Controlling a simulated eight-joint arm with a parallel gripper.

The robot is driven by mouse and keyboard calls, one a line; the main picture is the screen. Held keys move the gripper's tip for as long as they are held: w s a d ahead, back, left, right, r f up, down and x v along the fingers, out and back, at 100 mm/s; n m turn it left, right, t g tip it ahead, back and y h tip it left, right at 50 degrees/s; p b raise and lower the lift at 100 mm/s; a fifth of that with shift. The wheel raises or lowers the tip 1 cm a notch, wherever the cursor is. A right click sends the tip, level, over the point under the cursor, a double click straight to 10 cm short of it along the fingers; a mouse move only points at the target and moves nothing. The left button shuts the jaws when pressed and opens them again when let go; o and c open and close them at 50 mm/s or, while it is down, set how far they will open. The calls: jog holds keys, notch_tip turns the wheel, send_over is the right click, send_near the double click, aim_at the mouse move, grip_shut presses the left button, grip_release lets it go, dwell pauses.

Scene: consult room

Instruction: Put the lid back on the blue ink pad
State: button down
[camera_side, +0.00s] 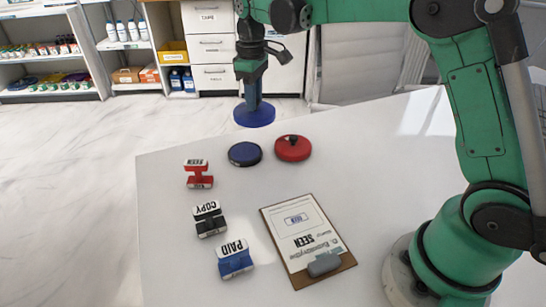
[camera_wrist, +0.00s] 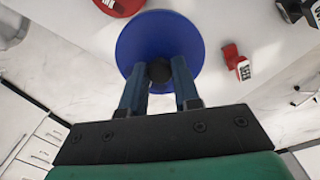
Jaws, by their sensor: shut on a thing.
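My gripper (camera_side: 253,92) is shut on the round blue lid (camera_side: 254,115) and holds it in the air above the far edge of the table. In the wrist view my gripper (camera_wrist: 159,78) has its two fingers on the lid's dark knob, and the blue lid (camera_wrist: 137,42) spreads out behind them. The blue ink pad (camera_side: 245,154) sits on the table with its dark round face showing, below the lid in the side view and apart from it. The lid hides the blue pad in the wrist view.
A red ink pad (camera_side: 293,148) with a dark knob on top stands right of the blue pad. A red stamp (camera_side: 198,173), a black stamp (camera_side: 210,219) and a blue stamp (camera_side: 235,259) stand on the left. A clipboard (camera_side: 286,235) lies in front. The table (camera_side: 375,150) is clear at right.

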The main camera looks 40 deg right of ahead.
aim_at(242, 111)
jog(key=shift+w+a+f+n, duration=0.15)
jog(key=shift+w+a+f, duration=0.35)
jog(key=shift+f, duration=0.1)
jog(key=shift+w+a+f+n, duration=0.15)
jog(key=shift+w+a+f, duration=0.2)
jog(key=shift+a+f, duration=0.2)
jog(key=shift+f, duration=3.2)
jog(key=shift+f, duration=0.2)
jog(key=shift+c, duration=0.4)
grip_release()
jog(key=shift+r, duration=3.55)
jog(key=shift+c, duration=0.2)
